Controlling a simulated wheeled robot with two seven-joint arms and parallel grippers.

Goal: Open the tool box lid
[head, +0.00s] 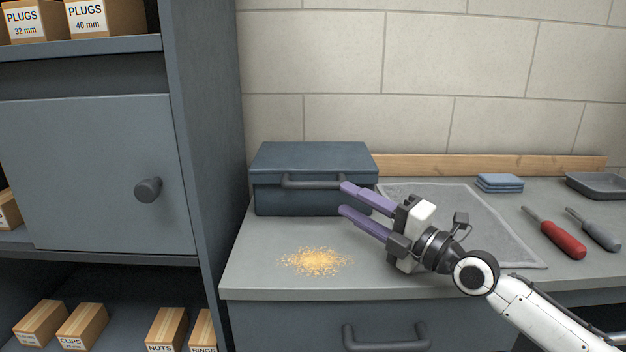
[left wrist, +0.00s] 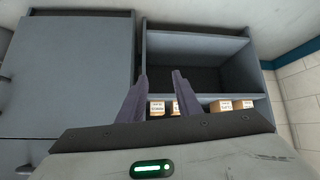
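A dark blue-grey tool box (head: 275,199) stands on the bench against the wall, its lid (head: 312,157) down. A dark bar handle (head: 312,184) runs across its front. My right gripper (head: 350,199) is open, with its two purple fingers apart and pointing left. Its fingertips are in front of the box's right part, close to the handle's right end; I cannot tell whether they touch it. Nothing shows between the fingers. My left gripper (left wrist: 158,82) shows only in the left wrist view, open and empty, facing a shelf unit.
Sawdust-like crumbs (head: 316,261) lie before the box. A grey mat (head: 480,225), folded blue cloths (head: 499,183), a red screwdriver (head: 562,240), a grey screwdriver (head: 598,233) and a tray (head: 598,186) lie rightward. A cabinet (head: 100,175) stands left. The bench's front left is otherwise clear.

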